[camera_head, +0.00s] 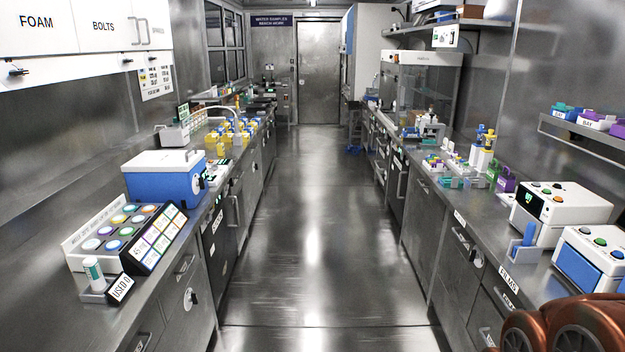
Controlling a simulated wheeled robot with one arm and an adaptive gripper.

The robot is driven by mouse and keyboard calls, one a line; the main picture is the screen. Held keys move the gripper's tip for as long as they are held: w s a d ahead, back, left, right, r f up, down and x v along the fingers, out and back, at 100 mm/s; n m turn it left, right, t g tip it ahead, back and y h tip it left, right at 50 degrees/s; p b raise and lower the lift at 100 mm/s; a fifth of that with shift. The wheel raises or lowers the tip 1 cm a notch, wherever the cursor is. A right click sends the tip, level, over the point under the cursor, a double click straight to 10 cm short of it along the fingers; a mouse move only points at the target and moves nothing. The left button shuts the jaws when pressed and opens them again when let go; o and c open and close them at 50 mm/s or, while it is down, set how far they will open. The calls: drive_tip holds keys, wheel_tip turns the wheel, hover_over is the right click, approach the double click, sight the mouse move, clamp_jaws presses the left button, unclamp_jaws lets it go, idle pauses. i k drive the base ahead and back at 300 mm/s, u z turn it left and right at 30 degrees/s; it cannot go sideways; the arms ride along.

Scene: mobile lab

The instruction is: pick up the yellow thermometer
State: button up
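I cannot make out a yellow thermometer for certain. Several small yellow items (222,137) stand among white and blue ones on the left counter, about halfway down the room, too small to identify. On the right counter, white bottles (484,160) with yellow and blue tops stand beside small coloured pieces. My gripper is not in view.
A long steel aisle (315,220) runs clear between two counters to a closed door (319,88). On the left counter are a blue and white cooler (165,185), a rack of coloured round lids (122,228) and a "USED" holder (121,288). White instruments (562,208) stand at right.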

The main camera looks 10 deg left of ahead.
sight(220, 146)
drive_tip(key=u, duration=0.25)
drive_tip(key=i, duration=1.7)
drive_tip(key=u, duration=0.6)
drive_tip(key=i, duration=1.7)
drive_tip(key=u, duration=0.05)
drive_tip(key=k, duration=0.9)
drive_tip(key=z, duration=1.05)
drive_tip(key=i, duration=1.75)
drive_tip(key=u, duration=0.8)
drive_tip(key=i, duration=1.2)
drive_tip(key=u, duration=1.65)
drive_tip(key=i, duration=0.6)
drive_tip(key=u, duration=0.45)
